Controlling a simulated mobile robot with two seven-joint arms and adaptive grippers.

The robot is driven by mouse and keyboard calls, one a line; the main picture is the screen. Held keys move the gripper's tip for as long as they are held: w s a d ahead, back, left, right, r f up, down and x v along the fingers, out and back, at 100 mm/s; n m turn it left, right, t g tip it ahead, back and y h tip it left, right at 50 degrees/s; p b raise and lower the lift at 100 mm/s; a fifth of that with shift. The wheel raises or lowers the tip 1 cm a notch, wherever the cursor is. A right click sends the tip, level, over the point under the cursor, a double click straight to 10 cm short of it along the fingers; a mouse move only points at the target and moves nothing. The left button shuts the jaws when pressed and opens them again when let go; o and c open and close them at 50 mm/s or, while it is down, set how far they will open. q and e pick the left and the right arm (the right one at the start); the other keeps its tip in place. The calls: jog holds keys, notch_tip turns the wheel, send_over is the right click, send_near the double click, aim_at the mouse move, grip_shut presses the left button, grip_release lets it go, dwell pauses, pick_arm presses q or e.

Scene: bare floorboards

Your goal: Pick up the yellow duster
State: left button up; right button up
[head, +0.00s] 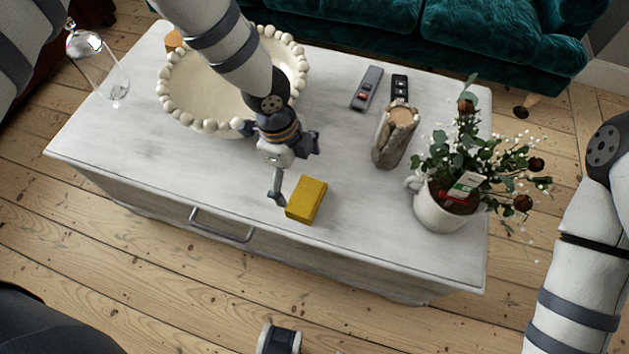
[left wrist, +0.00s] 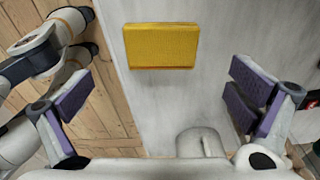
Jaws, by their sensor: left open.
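The yellow duster (head: 307,199) is a small yellow block lying on the white table top near its front edge. It also shows in the left wrist view (left wrist: 161,46), at the top middle, beyond the fingers. My left gripper (head: 292,172) is just above the table beside the duster. In the left wrist view its two purple-padded fingers (left wrist: 160,101) are wide apart with nothing between them. The duster is ahead of the fingertips and not held. My right arm shows at the right edge of the head view, but its gripper cannot be made out.
On the table (head: 130,150) stand a cream beaded bowl (head: 185,103), two remotes (head: 367,88) (head: 399,88), a wooden candle holder (head: 393,140) and a white mug with a plant (head: 440,212). A glass dome (head: 110,80) is at the left. A green sofa (head: 450,35) stands behind.

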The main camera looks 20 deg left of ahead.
aim_at(305, 196)
pick_arm(q)
jog(key=f, duration=0.3)
jog(key=d+f, duration=0.1)
jog(key=f, duration=0.5)
jog(key=shift+s+d+f+b, duration=0.1)
jog(key=shift+d+f+b, duration=0.05)
jog(key=shift+d+b, duration=0.25)
jog(key=c, duration=0.9)
